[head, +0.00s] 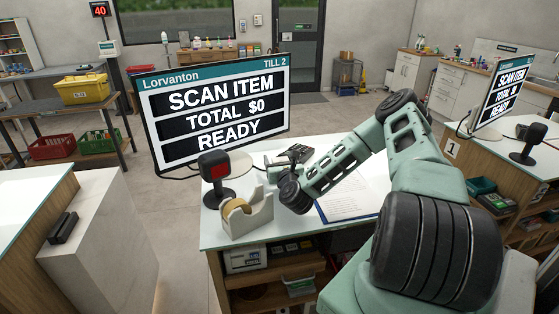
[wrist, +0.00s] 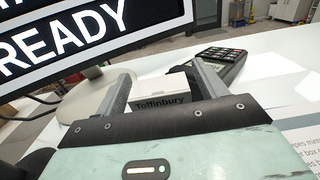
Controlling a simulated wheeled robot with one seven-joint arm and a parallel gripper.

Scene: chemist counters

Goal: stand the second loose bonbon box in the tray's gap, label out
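A white bonbon box (wrist: 168,89) with the dark word "Toffinbury" on the side towards my palm shows in the wrist view. The palm hides the lower part of the box. In the head view my gripper (head: 277,176) is low over the till counter, beside the scanner stand; the box is too small to make out there. I cannot see the tray or its gap in either view.
The till screen (head: 212,112) rises close behind my gripper. Another till counter (head: 505,148) is at the right.

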